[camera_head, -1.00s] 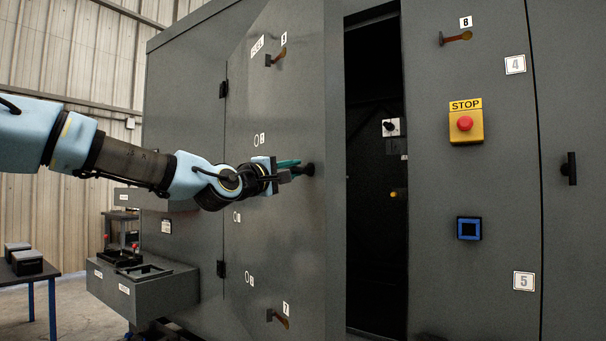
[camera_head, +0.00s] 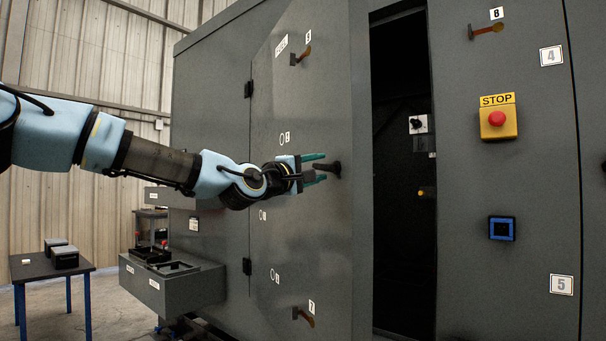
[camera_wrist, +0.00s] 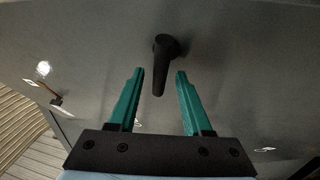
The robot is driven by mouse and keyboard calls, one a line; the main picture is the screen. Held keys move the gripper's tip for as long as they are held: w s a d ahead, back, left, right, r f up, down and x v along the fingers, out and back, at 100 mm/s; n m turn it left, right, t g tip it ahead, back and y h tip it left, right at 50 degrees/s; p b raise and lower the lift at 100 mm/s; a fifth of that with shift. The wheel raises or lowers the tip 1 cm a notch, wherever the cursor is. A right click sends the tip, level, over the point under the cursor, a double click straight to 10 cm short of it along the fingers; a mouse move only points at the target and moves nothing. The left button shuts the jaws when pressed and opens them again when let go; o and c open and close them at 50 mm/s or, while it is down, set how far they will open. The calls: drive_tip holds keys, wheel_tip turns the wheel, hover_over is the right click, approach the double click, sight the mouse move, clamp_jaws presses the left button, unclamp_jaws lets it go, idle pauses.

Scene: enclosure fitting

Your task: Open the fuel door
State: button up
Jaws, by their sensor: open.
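The fuel door (camera_head: 308,230) is a tall grey panel with a "FUEL" label (camera_head: 281,45) near its top. It stands ajar, swung out on its left-side hinges, with a dark opening to its right. Its black handle (camera_head: 333,168) sits near the door's right edge. My gripper (camera_head: 320,169) is open, with green fingers beside the handle. In the wrist view, the handle (camera_wrist: 163,65) lies between and beyond the fingertips of my gripper (camera_wrist: 159,72); I see no clear contact.
Orange-handled latches (camera_head: 300,55) (camera_head: 304,316) sit high and low on the door. A drawer-like grey box (camera_head: 185,285) juts out below left. A dark table (camera_head: 50,265) stands far left. A yellow stop button box (camera_head: 497,117) is on the right panel.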

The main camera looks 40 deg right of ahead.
drive_tip(key=shift+s+a+r+p, duration=0.15)
drive_tip(key=shift+a+p, duration=0.35)
drive_tip(key=shift+a, duration=0.55)
drive_tip(key=shift+s+a+p, duration=0.1)
drive_tip(key=shift+a+p, duration=0.05)
drive_tip(key=shift+p, duration=0.65)
drive_tip(key=p+v, duration=0.2)
drive_tip(key=p, duration=0.3)
drive_tip(key=shift+s+a, duration=0.1)
drive_tip(key=shift+a, duration=0.15)
drive_tip(key=shift+f+p+v, duration=0.25)
drive_tip(key=shift+p+v, duration=0.7)
drive_tip(key=shift+v, duration=0.35)
drive_tip(key=shift+f+p+v, duration=0.25)
drive_tip(key=shift+p+v, duration=0.65)
drive_tip(key=shift+v, duration=0.35)
drive_tip(key=shift+d, duration=0.15)
drive_tip(key=shift+c, duration=0.2)
